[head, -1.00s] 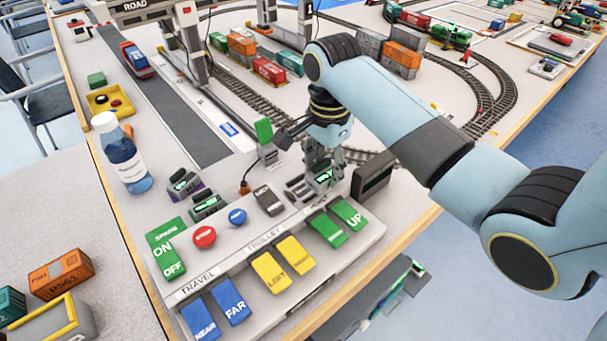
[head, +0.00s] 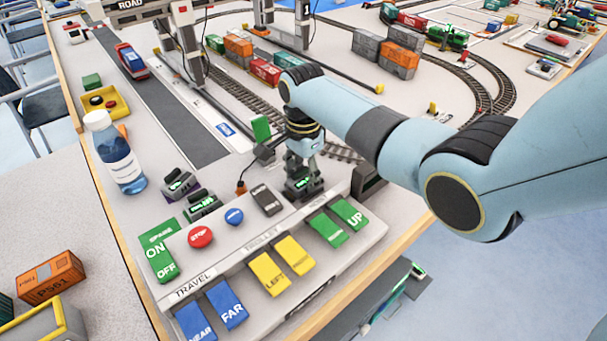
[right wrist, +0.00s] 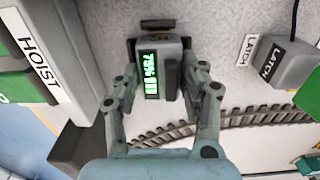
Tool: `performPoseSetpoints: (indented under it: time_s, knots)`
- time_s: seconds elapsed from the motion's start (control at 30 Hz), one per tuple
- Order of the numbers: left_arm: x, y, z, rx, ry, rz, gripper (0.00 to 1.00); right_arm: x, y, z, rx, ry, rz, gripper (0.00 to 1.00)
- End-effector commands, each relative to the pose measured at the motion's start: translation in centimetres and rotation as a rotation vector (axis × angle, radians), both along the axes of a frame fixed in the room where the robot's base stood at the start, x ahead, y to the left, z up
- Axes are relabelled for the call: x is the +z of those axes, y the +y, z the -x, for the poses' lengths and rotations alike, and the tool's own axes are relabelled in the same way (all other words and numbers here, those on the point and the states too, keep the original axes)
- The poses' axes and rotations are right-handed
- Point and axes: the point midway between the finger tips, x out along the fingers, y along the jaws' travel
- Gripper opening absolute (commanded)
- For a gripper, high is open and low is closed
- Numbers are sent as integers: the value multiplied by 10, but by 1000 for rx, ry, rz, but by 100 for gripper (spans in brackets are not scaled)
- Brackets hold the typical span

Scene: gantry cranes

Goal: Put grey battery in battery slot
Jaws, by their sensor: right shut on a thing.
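My right gripper (head: 303,168) is shut on a grey battery, above the back edge of the control panel. In the right wrist view the gripper (right wrist: 161,78) has one finger on each side of the grey battery (right wrist: 171,50), whose lit green display reads 75%. In the head view the battery (head: 304,186) shows dark with a green glow, partly covered by the fingers. Dark edges show beside the battery's far end; I cannot tell whether they are the battery slot or whether the battery is seated. My left gripper is not in view.
The control panel (head: 222,262) has coloured rocker switches and a red stop button (head: 201,237). Two other lit units (head: 179,183) stand left of the gripper. A water bottle (head: 121,160) stands further left. Rails and a latch box (right wrist: 285,61) lie close by.

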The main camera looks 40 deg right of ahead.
Motion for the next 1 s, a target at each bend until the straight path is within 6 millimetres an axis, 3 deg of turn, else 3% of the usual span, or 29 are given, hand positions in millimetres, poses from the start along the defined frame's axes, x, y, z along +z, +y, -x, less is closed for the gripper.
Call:
performPoseSetpoints:
  time_s: [0.07, 0.1, 0.27, 0.63, 1.0]
  knots:
    - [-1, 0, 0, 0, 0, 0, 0, -2, 0, 0, 0, 0, 0, 2]
    - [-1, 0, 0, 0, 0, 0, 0, -3, 0, 0, 0, 1, 0, 44]
    - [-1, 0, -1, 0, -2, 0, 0, -2, 0, 0, 0, 1, 0, 65]
    - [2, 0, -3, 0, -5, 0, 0, 6, 0, 0, 0, 0, 0, 65]
    - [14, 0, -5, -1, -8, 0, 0, 84, 0, -1, 0, -3, 1, 65]
